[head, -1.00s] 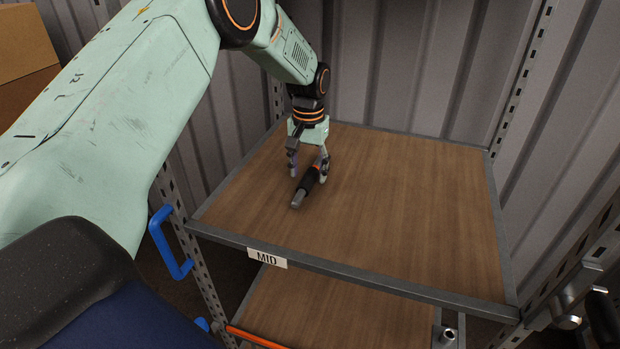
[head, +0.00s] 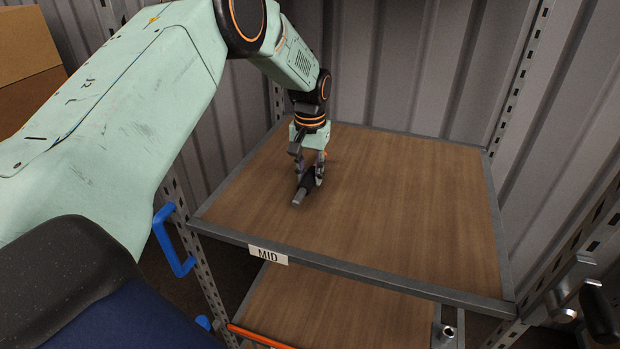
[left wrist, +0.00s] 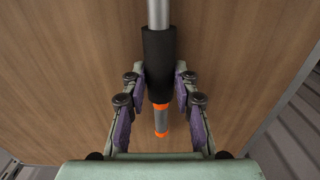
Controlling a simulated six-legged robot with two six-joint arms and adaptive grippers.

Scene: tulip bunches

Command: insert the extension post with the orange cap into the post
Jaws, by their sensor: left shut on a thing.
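The extension post (head: 299,197) lies on the MID shelf, a bare metal rod with a black sleeve. In the left wrist view its black sleeve (left wrist: 158,62) has an orange ring below it, then a thinner grey part with the orange cap (left wrist: 161,134) at the end nearest my palm. My left gripper (head: 309,178) points down and is shut on the black sleeve, one finger on each side. A short metal tube (head: 449,332), maybe the post, stands on the lower shelf at the bottom edge. My right gripper is not in view.
The wooden MID shelf (head: 400,215) is otherwise bare, with a grey metal rim. Slotted uprights (head: 204,275) stand at its sides, a corrugated wall (head: 410,70) behind. A blue handle (head: 170,240) is at the left and a metal fitting (head: 566,314) at the right.

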